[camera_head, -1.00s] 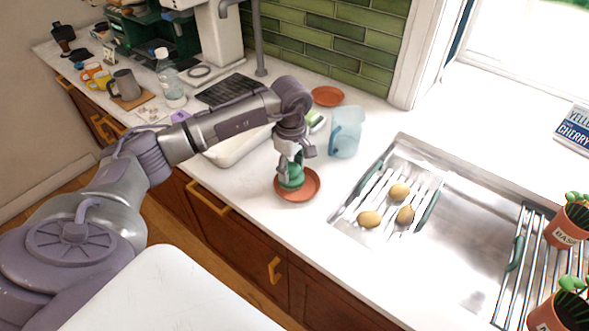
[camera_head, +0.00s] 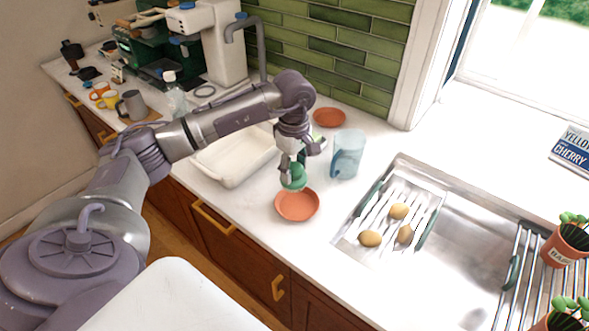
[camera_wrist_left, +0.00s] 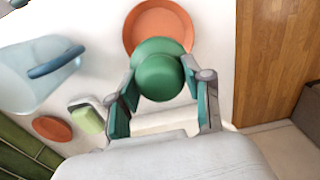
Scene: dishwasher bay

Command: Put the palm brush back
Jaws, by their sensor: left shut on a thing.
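The palm brush (camera_head: 294,177) has a round green top and is held in my left gripper (camera_head: 291,172). In the left wrist view the green knob of the brush (camera_wrist_left: 160,72) sits between the two finger pads of the gripper (camera_wrist_left: 163,100). An orange-red saucer (camera_head: 297,205) lies on the white counter just in front of and below the brush. The brush appears raised above the saucer's far edge, apart from it. The saucer (camera_wrist_left: 158,22) also shows beyond the brush in the left wrist view. The brush's underside is mostly hidden. My right gripper is not seen.
A blue clear pitcher (camera_head: 347,155) stands right of the gripper. A second orange-red saucer (camera_head: 329,117) lies behind, near a green sponge (camera_wrist_left: 88,119). A white dish (camera_head: 232,160) is at left. The sink (camera_head: 455,245) with a rack of potatoes (camera_head: 398,211) is at right.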

